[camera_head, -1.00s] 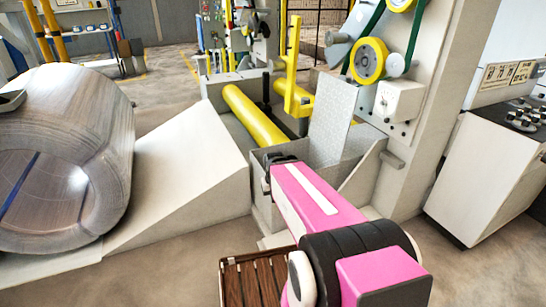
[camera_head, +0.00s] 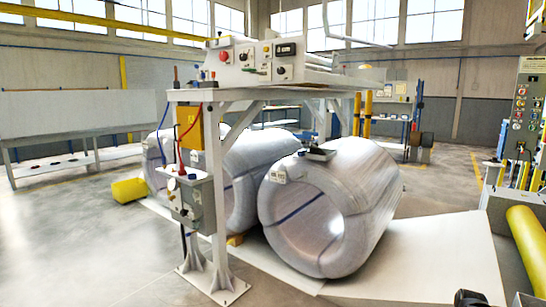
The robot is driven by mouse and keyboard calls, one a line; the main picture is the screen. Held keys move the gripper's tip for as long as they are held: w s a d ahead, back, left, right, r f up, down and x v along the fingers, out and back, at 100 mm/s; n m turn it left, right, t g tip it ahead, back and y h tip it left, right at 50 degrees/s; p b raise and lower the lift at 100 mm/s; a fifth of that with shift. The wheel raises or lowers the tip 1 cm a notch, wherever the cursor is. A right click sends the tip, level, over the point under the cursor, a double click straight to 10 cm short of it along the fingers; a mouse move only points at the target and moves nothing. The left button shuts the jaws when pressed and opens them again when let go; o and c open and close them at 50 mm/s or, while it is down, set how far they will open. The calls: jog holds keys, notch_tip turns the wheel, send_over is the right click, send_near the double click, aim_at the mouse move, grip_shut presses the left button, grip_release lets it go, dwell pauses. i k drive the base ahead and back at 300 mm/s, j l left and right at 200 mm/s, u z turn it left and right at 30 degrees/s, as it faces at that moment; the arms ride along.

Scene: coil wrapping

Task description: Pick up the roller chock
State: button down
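I cannot pick out a roller chock for certain. A yellow rounded block (camera_head: 129,190) lies on the floor at the left, beside the rear coil. A small orange-yellow piece (camera_head: 236,240) sits low between the coils, mostly hidden. A dark part at the bottom right edge looks like the end of my gripper (camera_head: 472,298). It is cut off by the frame, so its fingers and anything between them cannot be made out. It is far from both yellow pieces.
A pale ramp (camera_head: 430,255) lies right of the front coil, and a yellow roller (camera_head: 530,240) is at the right edge. The left floor is open.

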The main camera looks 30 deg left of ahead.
aim_at(313, 150)
jog(key=i+l+u, duration=0.15)
jog(key=u, duration=0.9)
